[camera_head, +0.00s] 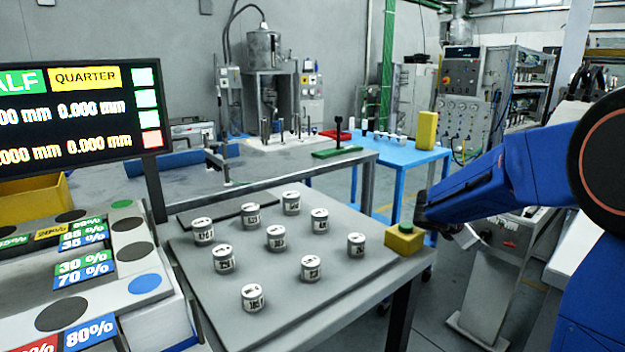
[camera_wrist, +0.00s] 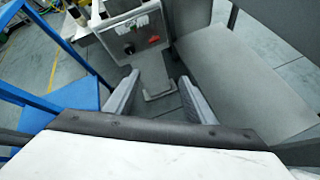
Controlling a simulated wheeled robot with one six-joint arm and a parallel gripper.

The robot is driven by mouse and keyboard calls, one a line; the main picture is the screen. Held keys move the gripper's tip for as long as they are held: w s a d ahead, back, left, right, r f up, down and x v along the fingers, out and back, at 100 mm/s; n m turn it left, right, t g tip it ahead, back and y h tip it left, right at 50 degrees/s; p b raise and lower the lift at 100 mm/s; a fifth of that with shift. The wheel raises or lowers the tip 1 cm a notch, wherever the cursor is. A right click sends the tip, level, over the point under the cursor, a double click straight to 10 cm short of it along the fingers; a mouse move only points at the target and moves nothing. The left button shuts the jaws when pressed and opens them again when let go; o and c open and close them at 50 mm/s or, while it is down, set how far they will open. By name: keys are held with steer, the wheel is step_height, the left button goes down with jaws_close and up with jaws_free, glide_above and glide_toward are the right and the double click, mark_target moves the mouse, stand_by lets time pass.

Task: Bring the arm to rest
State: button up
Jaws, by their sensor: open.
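My arm, blue with a dark round joint, reaches in from the right of the head view. My gripper (camera_wrist: 158,100) shows in the wrist view with its two grey fingers apart and nothing between them. In the head view the arm's end is beside the right edge of the grey table (camera_head: 225,320), close to a yellow box with a green button (camera_head: 404,239); I cannot tell whether they touch. Behind the fingers in the wrist view is a grey pedestal with a red switch (camera_wrist: 153,40).
Several white labelled cans (camera_head: 277,238) stand upright on the grey table. A display (camera_head: 80,115) and a panel of coloured percentage labels (camera_head: 85,270) are on the left. A blue table (camera_head: 390,153) with a yellow block (camera_head: 427,130) stands behind. Open floor lies between the tables and the pedestal.

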steer(key=s+a+m+y, duration=0.3)
steer(key=s+a+m, duration=0.3)
steer(key=s, duration=0.6)
steer(key=s+a+f+m+y, duration=0.1)
steer(key=s+a+m+y, duration=0.2)
steer(key=s, duration=1)
steer(key=s+a+m+y, duration=0.4)
steer(key=s+a+m, duration=0.5)
steer(key=s, duration=0.4)
steer(key=shift+a+f+m, duration=0.25)
steer(key=shift+f+m, duration=0.15)
steer(key=shift+m, duration=0.1)
